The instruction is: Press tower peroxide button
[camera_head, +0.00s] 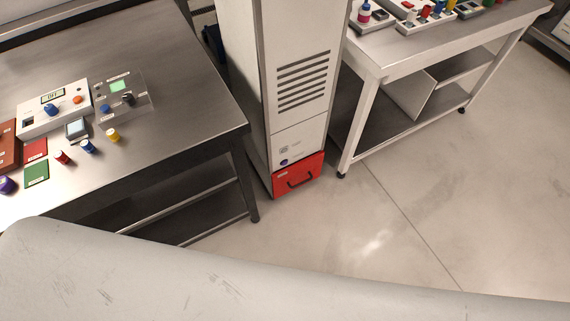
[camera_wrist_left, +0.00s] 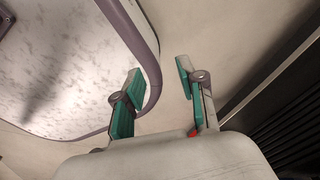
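The tower (camera_head: 290,40), a tall pale cabinet with dark vent slots, stands in the middle of the head view. Low on its front, a small round purple-blue button (camera_head: 284,162) sits beside a small label, just above a red drawer (camera_head: 299,178) with a dark handle. I cannot read the label. Neither gripper is in the head view, and the tower cannot be made out in the wrist view. My right gripper is not in view.
A steel table (camera_head: 180,75) at left holds control boxes, small colored bottles and cards. Another table (camera_head: 395,70) at right carries trays of colored items. Open floor (camera_head: 400,215) lies before the tower. A pale panel with a purple-grey rim (camera_wrist_left: 60,65) is near the left gripper.

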